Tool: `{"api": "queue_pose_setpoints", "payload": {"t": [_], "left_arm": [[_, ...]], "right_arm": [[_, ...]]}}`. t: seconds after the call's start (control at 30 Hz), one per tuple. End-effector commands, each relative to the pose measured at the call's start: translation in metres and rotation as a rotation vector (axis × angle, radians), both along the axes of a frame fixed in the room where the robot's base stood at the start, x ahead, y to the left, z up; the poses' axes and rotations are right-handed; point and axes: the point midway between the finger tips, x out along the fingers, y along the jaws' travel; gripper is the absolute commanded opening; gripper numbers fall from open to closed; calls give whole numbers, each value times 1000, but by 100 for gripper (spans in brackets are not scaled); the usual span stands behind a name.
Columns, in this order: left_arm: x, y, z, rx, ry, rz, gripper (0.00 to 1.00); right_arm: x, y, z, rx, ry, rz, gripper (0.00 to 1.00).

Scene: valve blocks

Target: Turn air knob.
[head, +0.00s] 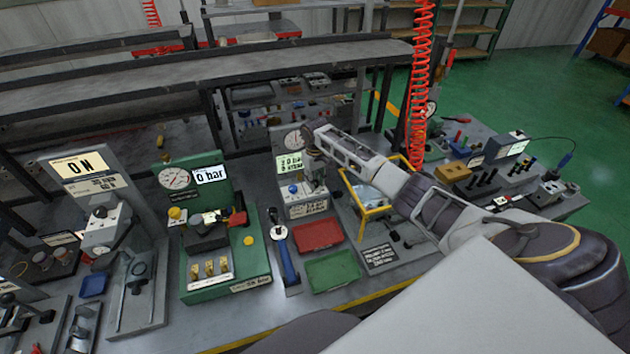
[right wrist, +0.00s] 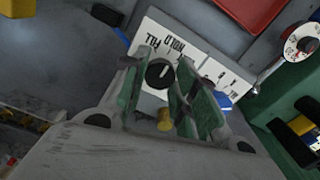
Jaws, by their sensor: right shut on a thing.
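The air knob (right wrist: 159,73) is a round black knob with a white pointer line. In the right wrist view it sits on a white panel (right wrist: 153,32) lettered FILL and HOLD. My right gripper (right wrist: 158,90) has its two green-padded fingers on either side of the knob, shut on it. In the head view my right gripper (head: 317,155) reaches the grey valve block (head: 281,150), which has a gauge and a lit screen (head: 289,163). The knob is hidden there behind the gripper. My left gripper is not in view.
A green block (head: 222,252) with a gauge stands left of the grey one. A red tray (head: 318,235) and a green tray (head: 333,270) lie in front. A yellow frame (head: 372,207) stands close under my right arm. A red coiled hose (head: 421,85) hangs behind.

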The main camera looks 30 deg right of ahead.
Motion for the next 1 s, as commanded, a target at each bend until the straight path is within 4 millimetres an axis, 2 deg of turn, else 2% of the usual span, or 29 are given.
{"api": "queue_pose_setpoints", "payload": {"t": [0.37, 0.4, 0.53, 1.0], "left_arm": [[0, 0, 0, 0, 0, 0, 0], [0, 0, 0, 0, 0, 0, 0], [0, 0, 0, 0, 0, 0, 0], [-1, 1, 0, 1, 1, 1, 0]], "right_arm": [[1, -1, 1, -1, -2, -5, 4], [1, -1, 1, -1, -2, -5, 33], [0, 0, 1, 0, -2, -5, 50], [0, 0, 4, 0, -1, -4, 51]]}}
